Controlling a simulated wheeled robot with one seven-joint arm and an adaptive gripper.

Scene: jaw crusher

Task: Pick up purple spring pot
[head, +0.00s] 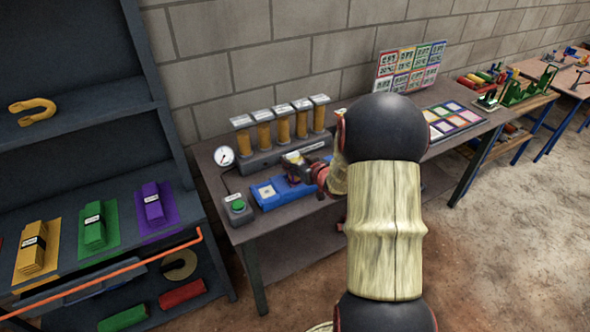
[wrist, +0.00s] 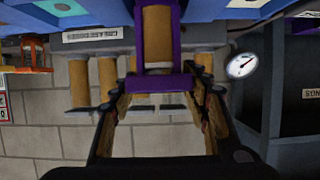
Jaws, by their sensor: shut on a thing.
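The purple spring pot shows in the wrist view as a purple frame (wrist: 160,83) around a tan cylinder (wrist: 157,40). My gripper (wrist: 164,75) has its two fingers on either side of the frame's purple end bar and is shut on it. In the head view my gripper (head: 302,172) is over the blue fixture (head: 268,193) on the workbench. There only a small purple patch of the pot (head: 293,180) shows beneath the fingers; the rest is hidden. I cannot tell whether the pot still touches the fixture.
A row of several tan cylinders (head: 283,124) stands behind the fixture. A dial gauge (head: 224,156) and a green button box (head: 238,207) are at its left. A dark shelf (head: 75,195) with coloured blocks stands left of the bench (head: 300,217). Coloured cards (head: 452,119) lie right.

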